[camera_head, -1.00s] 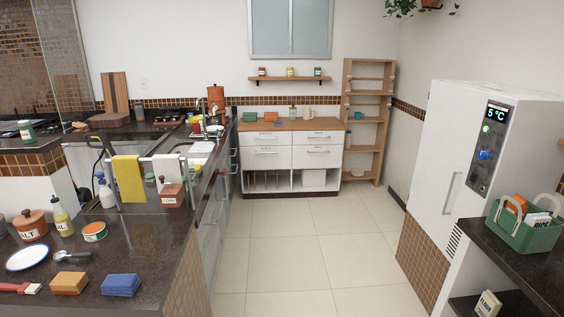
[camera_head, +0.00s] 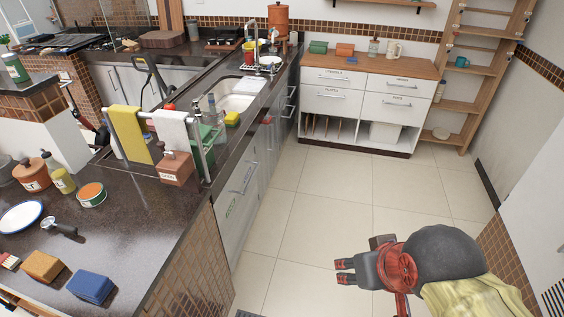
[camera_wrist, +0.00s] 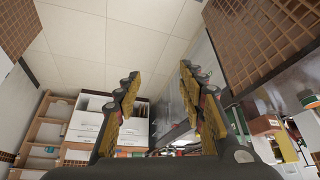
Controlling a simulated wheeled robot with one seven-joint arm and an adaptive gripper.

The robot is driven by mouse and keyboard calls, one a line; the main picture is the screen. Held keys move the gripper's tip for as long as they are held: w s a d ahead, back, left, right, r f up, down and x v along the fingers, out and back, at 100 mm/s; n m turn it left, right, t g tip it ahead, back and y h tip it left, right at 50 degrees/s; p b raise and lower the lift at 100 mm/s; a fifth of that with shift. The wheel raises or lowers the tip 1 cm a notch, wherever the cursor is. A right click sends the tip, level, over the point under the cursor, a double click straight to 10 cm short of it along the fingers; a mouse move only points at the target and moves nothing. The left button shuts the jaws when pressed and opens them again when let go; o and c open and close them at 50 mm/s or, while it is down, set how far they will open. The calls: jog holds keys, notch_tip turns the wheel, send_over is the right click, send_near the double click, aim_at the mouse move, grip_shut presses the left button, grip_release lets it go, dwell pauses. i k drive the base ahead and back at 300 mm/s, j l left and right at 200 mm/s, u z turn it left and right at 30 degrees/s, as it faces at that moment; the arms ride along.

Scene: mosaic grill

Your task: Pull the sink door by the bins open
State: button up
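The grey cabinet doors (camera_head: 238,203) line the aisle side of the dark counter, below and in front of the sink (camera_head: 238,98). They look shut, with a bar handle (camera_head: 244,179) and small green lettering too small to read. I cannot tell which door is the one by the bins, and no bins can be made out clearly. My gripper (camera_head: 345,272) is over the floor, right of the doors and well apart from them. In the wrist view my gripper (camera_wrist: 159,75) has its two fingers spread, with nothing between them.
A tiled counter end (camera_head: 205,265) stands nearest on the left. A towel rail with a yellow towel (camera_head: 130,133) rises above the counter. White drawers (camera_head: 365,95) close the far end, beside a wooden shelf (camera_head: 483,70). The pale floor (camera_head: 330,205) between is clear.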

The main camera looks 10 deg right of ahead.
aim_at(262, 149)
jog(key=i+l+u, duration=0.3)
jog(key=i+l, duration=0.4)
jog(key=i, duration=0.2)
jog(key=i+l+z, duration=0.1)
jog(key=i+l, duration=0.15)
jog(key=i, duration=0.2)
jog(key=i+l, duration=0.2)
jog(key=i, duration=0.25)
jog(key=i+l, duration=0.25)
jog(key=i, duration=0.25)
jog(key=i+l+z, duration=0.1)
jog(key=i, duration=0.35)
jog(key=i+l, duration=0.25)
jog(key=i, duration=0.2)
